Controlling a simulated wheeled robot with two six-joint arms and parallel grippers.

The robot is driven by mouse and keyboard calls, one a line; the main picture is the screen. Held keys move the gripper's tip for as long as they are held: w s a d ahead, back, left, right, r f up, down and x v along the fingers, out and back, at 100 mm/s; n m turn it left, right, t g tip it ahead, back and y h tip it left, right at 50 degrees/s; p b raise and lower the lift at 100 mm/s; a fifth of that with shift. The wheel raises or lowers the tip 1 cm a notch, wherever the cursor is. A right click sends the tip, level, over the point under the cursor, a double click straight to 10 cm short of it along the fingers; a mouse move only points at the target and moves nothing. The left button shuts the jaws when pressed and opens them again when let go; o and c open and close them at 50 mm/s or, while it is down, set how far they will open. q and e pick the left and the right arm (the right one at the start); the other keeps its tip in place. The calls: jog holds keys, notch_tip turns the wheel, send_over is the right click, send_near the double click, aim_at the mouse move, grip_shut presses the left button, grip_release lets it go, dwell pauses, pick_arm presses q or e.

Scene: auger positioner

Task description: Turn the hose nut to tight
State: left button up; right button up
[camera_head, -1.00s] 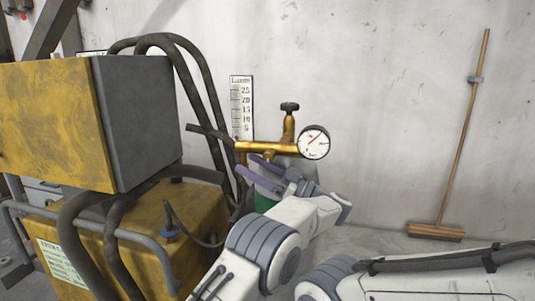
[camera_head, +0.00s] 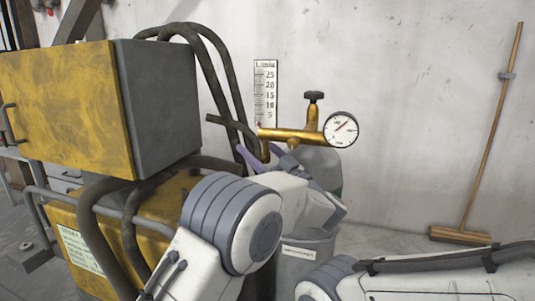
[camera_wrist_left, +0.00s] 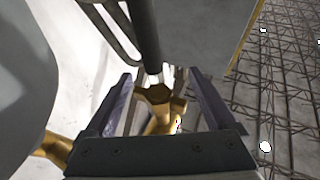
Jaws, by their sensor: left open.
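The hose nut (camera_wrist_left: 158,93) is a brass hex piece at the end of a dark hose (camera_wrist_left: 143,35) in the left wrist view. The nut shows between the two fingers of my left gripper (camera_wrist_left: 163,88), with a gap to each finger. In the head view the left gripper (camera_head: 256,156) is open just below the left end of the brass regulator (camera_head: 300,137). The nut itself is hard to make out there, behind the fingers and hose. My right gripper is out of view; only part of that arm shows at lower right.
A round gauge (camera_head: 341,129) and a black knob (camera_head: 314,96) sit on the regulator, above a grey cylinder (camera_head: 322,165). A scale plate (camera_head: 265,92) is on the wall behind. A yellow and grey machine (camera_head: 160,110) with thick hoses stands close at left. A broom (camera_head: 459,235) leans at right.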

pick_arm(q)
jog(key=m+t+h+b, duration=0.2)
jog(key=h, duration=0.2)
jog(key=d+m+t+h+b, duration=0.1)
jog(key=m+t+h+b, duration=0.1)
jog(key=h, duration=0.3)
jog(key=m+t+h+b, duration=0.2)
jog(key=m+h+b, duration=0.2)
jog(key=shift+w+d+f+t+h, duration=0.1)
jog(key=shift+w+d+t+h, duration=0.25)
jog(key=shift+w+t+h, duration=0.05)
jog(key=shift+d+m+h, duration=0.15)
jog(key=shift+m+h, duration=0.25)
jog(key=shift+h, duration=0.4)
